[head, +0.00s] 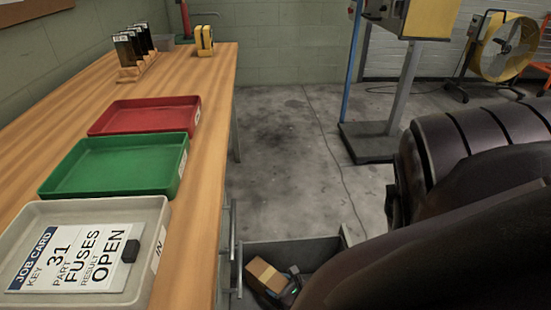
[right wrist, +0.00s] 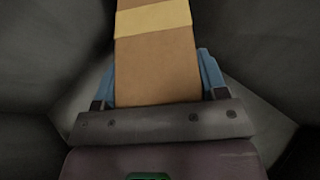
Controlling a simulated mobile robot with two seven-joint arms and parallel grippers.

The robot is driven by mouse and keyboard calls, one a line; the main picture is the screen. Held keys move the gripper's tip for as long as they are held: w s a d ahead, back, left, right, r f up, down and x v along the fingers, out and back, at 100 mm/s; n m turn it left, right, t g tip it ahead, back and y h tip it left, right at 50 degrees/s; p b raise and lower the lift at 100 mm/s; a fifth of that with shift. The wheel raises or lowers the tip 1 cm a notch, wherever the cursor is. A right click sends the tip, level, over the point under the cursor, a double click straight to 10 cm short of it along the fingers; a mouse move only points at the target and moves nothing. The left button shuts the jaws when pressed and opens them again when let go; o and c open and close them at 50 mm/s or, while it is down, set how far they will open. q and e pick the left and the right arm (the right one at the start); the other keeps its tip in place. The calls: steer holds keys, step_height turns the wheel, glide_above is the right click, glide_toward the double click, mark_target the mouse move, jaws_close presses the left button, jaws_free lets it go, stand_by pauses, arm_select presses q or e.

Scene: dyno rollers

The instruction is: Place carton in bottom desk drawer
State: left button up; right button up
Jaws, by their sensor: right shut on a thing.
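The carton (head: 265,275) is a small brown box with a pale tape band. It is inside the open bottom drawer (head: 290,252), whose grey walls show around it. My right gripper (head: 290,282) reaches down into the drawer and is shut on the carton. In the right wrist view the carton (right wrist: 157,55) sits between the blue fingers of my right gripper (right wrist: 160,85), with dark drawer walls around it. Whether the carton touches the drawer floor cannot be told. My right arm hides the drawer's right part. My left gripper is not in view.
The wooden desk (head: 205,130) stands left, holding a grey tray (head: 160,215) with a job card, a green tray (head: 182,160) and a red tray (head: 150,101). Drawer handles (head: 233,240) jut from the desk. A pole stand (head: 370,143) is beyond; floor between is clear except a cable.

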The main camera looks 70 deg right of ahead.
steer(key=shift+w, duration=0.1)
steer(key=shift+f, duration=0.15)
steer(key=shift+f, duration=0.3)
steer(key=shift+f, duration=0.15)
steer(key=o, duration=1.1)
